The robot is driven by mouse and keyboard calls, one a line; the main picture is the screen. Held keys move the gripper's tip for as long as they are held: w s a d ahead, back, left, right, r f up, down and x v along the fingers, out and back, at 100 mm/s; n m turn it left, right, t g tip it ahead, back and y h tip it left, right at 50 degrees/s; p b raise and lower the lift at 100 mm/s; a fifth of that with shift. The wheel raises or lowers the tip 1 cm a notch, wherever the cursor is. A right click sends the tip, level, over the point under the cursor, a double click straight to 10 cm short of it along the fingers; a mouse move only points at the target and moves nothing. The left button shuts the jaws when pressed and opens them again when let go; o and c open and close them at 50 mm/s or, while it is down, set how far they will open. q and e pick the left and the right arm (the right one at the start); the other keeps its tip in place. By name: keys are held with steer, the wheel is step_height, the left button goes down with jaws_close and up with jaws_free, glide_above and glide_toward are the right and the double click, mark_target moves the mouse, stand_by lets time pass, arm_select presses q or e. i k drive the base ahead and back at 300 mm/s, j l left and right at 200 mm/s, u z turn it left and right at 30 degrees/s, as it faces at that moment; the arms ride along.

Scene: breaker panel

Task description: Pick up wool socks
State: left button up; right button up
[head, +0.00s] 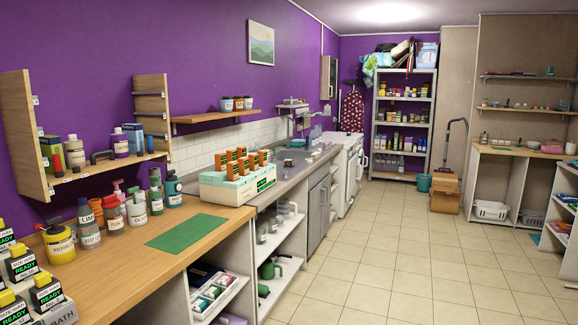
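I cannot make out wool socks anywhere in the head view; many shelf items are too small to identify. Neither of my grippers shows. A white tray (222,298) with several small dark, teal and pinkish items stands on the shelf under the near counter; I cannot tell what these items are.
The wooden counter (110,265) on the left holds several bottles, black-and-yellow boxes and a green mat (187,231). A grey shelving unit (403,122) stands at the back beside a cardboard box (445,192). A white basket (490,210) is at right. The tiled floor (400,255) is clear.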

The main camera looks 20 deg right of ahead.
mark_target(287, 163)
steer(key=i+l+z, duration=0.75)
steer(key=i, duration=0.15)
steer(key=i+l+z, duration=0.15)
steer(key=i+z, duration=0.5)
steer(key=i, duration=2.6)
steer(key=i+l+u, duration=0.15)
steer(key=i+u, duration=0.25)
steer(key=i, duration=0.25)
steer(key=i+l+u, duration=0.4)
steer(key=i, duration=0.2)
steer(key=i+l+u, duration=0.45)
steer(key=i+l, duration=0.05)
steer(key=i, duration=0.05)
